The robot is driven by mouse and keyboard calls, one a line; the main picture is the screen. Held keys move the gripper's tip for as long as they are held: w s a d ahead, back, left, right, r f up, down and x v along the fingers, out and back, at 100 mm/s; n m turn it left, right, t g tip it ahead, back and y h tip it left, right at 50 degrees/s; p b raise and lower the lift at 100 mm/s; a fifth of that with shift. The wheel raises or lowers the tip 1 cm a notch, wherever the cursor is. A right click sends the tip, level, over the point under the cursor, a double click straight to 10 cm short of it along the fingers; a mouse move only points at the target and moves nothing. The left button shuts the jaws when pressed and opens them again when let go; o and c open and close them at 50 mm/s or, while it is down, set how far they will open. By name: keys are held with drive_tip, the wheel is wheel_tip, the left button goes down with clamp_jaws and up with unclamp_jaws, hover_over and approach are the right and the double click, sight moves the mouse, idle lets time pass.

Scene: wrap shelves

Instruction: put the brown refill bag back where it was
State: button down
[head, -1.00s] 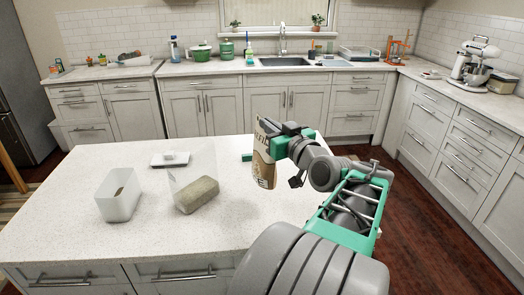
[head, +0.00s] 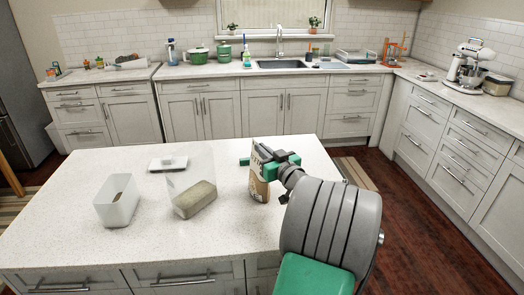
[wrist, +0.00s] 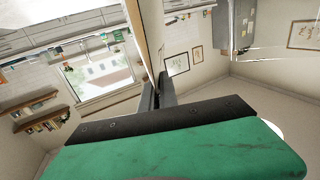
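The brown refill bag (head: 259,187) is upright at the right part of the white island top (head: 90,218). My gripper (head: 264,158) is shut on its upper part from the right. I cannot tell whether the bag's bottom touches the island top. In the wrist view, my gripper's dark fingers (wrist: 158,94) are close together, with the bag's pale edge (wrist: 149,42) between and beyond them. Part of the bag's top is hidden by my gripper.
A clear container with grainy filling (head: 195,198) stands left of the bag. A smaller white container (head: 115,208) is farther left, and a flat white item (head: 167,163) lies behind them. The back counter (head: 220,70) holds green pots and a sink. The island's front left is clear.

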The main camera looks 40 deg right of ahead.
drive_tip(key=c, duration=1.6)
unclamp_jaws()
drive_tip(key=shift+c, duration=0.2)
